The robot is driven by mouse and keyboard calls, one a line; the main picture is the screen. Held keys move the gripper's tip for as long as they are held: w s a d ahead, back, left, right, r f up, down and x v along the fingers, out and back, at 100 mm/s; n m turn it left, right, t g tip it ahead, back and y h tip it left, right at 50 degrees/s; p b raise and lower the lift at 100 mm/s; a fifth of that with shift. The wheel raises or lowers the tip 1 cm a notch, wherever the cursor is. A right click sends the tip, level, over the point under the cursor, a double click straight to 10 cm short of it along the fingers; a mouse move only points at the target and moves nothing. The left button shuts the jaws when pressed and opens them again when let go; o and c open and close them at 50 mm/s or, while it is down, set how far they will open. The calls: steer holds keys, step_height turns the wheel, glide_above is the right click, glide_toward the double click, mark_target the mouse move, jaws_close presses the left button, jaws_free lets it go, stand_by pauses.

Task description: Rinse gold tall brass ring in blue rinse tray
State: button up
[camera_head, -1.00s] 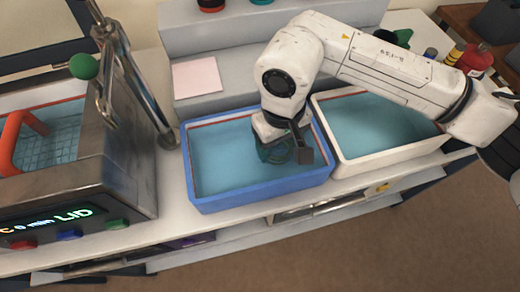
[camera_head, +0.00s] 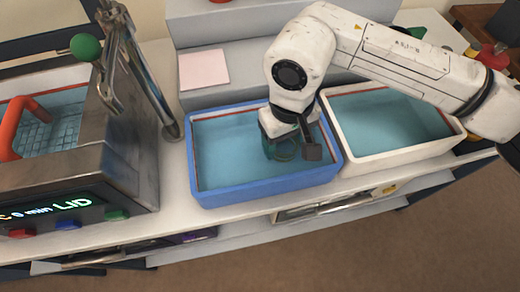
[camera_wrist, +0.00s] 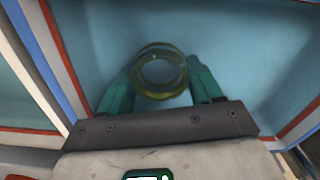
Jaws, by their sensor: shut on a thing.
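The gold tall brass ring (camera_wrist: 160,72) shows in the wrist view between the two green fingers of my gripper (camera_wrist: 162,80). My gripper is shut on it. In the head view my gripper (camera_head: 280,148) reaches down into the blue rinse tray (camera_head: 265,190), right of its middle. The tray holds blue water. The fingers look tinted and seem to be in the water, and the ring looks sunk in it too. In the head view the ring is hard to make out behind the gripper.
A white tray (camera_head: 400,155) of blue liquid stands close on the right, under my arm. A metal bath (camera_head: 130,160) with a red handle (camera_head: 20,120) and a post stands on the left. A pink pad (camera_head: 204,69) lies on the grey step behind.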

steer(key=shift+r, duration=0.2)
steer(key=shift+r, duration=0.4)
steer(key=shift+f, duration=0.2)
steer(key=shift+f+b, duration=0.4)
steer(key=shift+b, duration=0.35)
steer(key=shift+r, duration=0.2)
steer(key=shift+r, duration=0.4)
steer(key=shift+f, duration=0.1)
steer(key=shift+f+b, duration=0.5)
steer(key=shift+b, duration=0.2)
